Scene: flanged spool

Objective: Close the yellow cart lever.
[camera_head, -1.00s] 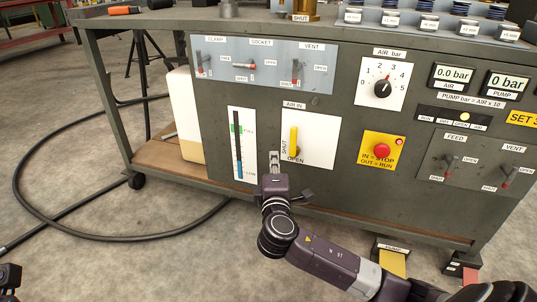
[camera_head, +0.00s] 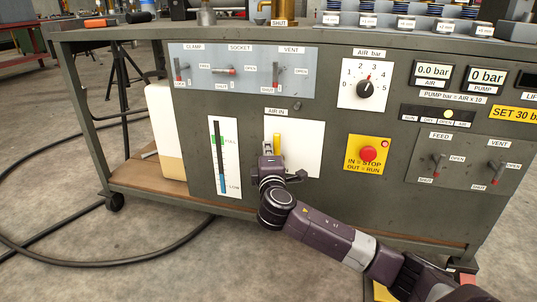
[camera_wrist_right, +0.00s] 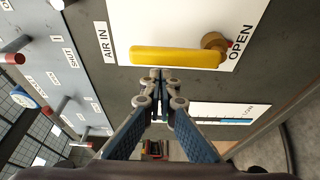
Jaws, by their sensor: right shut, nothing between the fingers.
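The yellow lever (camera_head: 277,142) stands upright on the white AIR IN panel (camera_head: 309,150) on the cart's front. It shows whole in the right wrist view (camera_wrist_right: 175,56), a long bar with a brass pivot (camera_wrist_right: 214,43) by the OPEN label. My left gripper is not in view.
A level gauge (camera_head: 222,158) is left of the panel. A yellow plate with a red stop button (camera_head: 368,153) is to the right. Small red-tipped levers (camera_head: 231,70) are above. A black hose (camera_head: 120,255) lies on the floor at the left.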

